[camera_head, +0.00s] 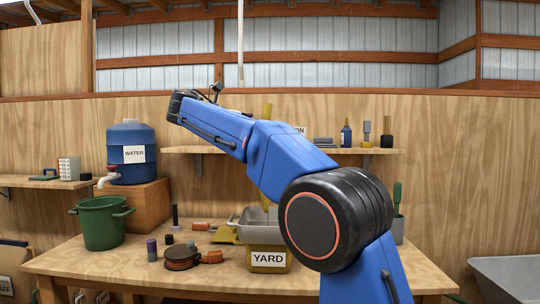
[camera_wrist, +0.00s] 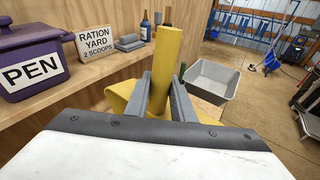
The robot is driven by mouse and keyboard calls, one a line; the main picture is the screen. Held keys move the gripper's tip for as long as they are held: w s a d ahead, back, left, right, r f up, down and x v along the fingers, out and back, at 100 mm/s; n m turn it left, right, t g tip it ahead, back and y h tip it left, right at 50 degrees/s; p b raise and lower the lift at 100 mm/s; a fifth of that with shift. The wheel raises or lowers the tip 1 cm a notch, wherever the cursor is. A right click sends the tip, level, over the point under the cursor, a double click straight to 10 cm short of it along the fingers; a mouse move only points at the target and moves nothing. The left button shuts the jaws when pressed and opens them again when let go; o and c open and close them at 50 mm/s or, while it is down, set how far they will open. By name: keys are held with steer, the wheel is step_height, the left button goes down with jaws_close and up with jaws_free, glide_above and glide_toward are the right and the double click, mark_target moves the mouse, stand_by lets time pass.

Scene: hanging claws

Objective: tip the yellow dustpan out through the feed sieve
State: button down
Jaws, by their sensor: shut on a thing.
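The yellow dustpan shows in the wrist view, its handle (camera_wrist: 167,62) between the fingers of my gripper (camera_wrist: 164,85), which is shut on it. Part of its yellow pan shows low behind the left finger; the rest is hidden by my gripper. In the head view, a yellow strip (camera_head: 266,110) stands upright above my blue arm, and yellow shows again below it. My arm hides my gripper there. A grey tray (camera_head: 262,233), apparently the feed sieve, sits over the yellow YARD bin (camera_head: 268,261). I cannot see whether the pan holds anything.
A green bucket (camera_head: 103,223), a reel (camera_head: 181,256) and small items stand on the workbench left of the bin. A blue water barrel (camera_head: 132,153) is behind. A shelf with a purple PEN box (camera_wrist: 35,67) runs along the wall. A grey tub (camera_wrist: 213,82) is at the right.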

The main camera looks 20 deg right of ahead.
steer(key=shift+s+d+f+m+y, duration=0.85)
steer(key=shift+s+d+f+y, duration=0.85)
steer(key=shift+d, duration=2.45)
steer(key=shift+s+d+f+m+y, duration=1.15)
steer(key=shift+d+y, duration=1.05)
steer(key=shift+d, duration=1.95)
steer(key=s+d+f+m+t+y, duration=0.1)
steer(key=d+f+y, duration=0.5)
steer(key=f, duration=0.6)
steer(key=shift+s+d+f+t, duration=0.4)
steer(key=shift+s+d+t, duration=0.1)
steer(key=shift+t, duration=0.2)
steer(key=shift+r, duration=0.1)
steer(key=shift+r, duration=2.9)
steer(key=shift+d+f, duration=0.1)
